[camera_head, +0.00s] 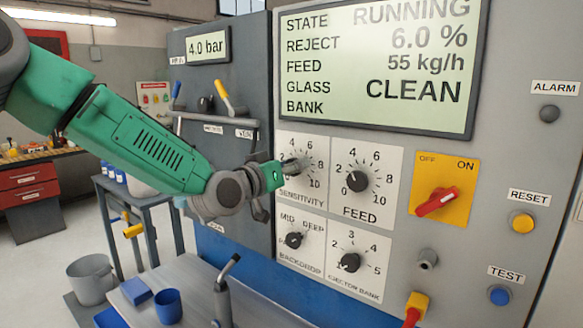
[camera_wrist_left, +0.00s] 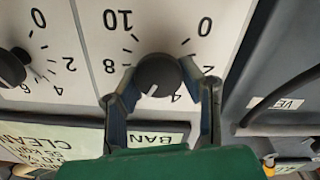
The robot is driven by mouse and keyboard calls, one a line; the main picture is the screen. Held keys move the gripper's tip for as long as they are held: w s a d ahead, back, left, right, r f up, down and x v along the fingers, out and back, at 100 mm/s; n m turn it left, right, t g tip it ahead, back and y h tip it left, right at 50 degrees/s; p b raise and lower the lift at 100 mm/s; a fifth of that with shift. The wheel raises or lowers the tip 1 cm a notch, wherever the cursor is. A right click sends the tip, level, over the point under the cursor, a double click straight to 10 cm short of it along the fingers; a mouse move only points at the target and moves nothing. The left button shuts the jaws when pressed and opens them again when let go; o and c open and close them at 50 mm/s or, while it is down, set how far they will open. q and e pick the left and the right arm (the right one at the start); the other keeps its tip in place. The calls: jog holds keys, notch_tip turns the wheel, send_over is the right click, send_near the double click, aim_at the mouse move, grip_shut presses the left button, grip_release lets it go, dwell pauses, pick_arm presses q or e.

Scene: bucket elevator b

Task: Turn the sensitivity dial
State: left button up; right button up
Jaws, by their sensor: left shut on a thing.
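The sensitivity dial (camera_head: 297,167) is a round dark knob on a white scale plate, at the upper left of the dial group. In the head view my left gripper (camera_head: 281,172) covers much of it. In the left wrist view the dial (camera_wrist_left: 158,76) sits between the two fingers of my left gripper (camera_wrist_left: 160,88), which is shut on it. That view is upside down. A short white mark on the knob points down, towards my palm, near the 4 side of the scale. My right gripper is not in view.
The feed dial (camera_head: 357,181) is close to the right. The backdrop dial (camera_head: 293,240) and ejector bank dial (camera_head: 350,262) are below. A screen (camera_head: 380,68) above reads RUNNING, reject 6.0 %. A red switch (camera_head: 436,201) is further right. A metal bench (camera_head: 190,270) stands below.

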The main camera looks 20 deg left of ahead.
pick_arm(q)
jog(key=shift+a+f+m+b, duration=0.1)
jog(key=shift+f+m+b, duration=0.25)
jog(key=shift+m, duration=0.35)
jog(key=shift+m+b, duration=0.3)
jog(key=shift+m, duration=0.3)
jog(key=shift+s+d+m+b, duration=0.1)
jog(key=shift+d+m+b, duration=0.25)
jog(key=shift+m, duration=0.55)
jog(key=shift+a, duration=0.15)
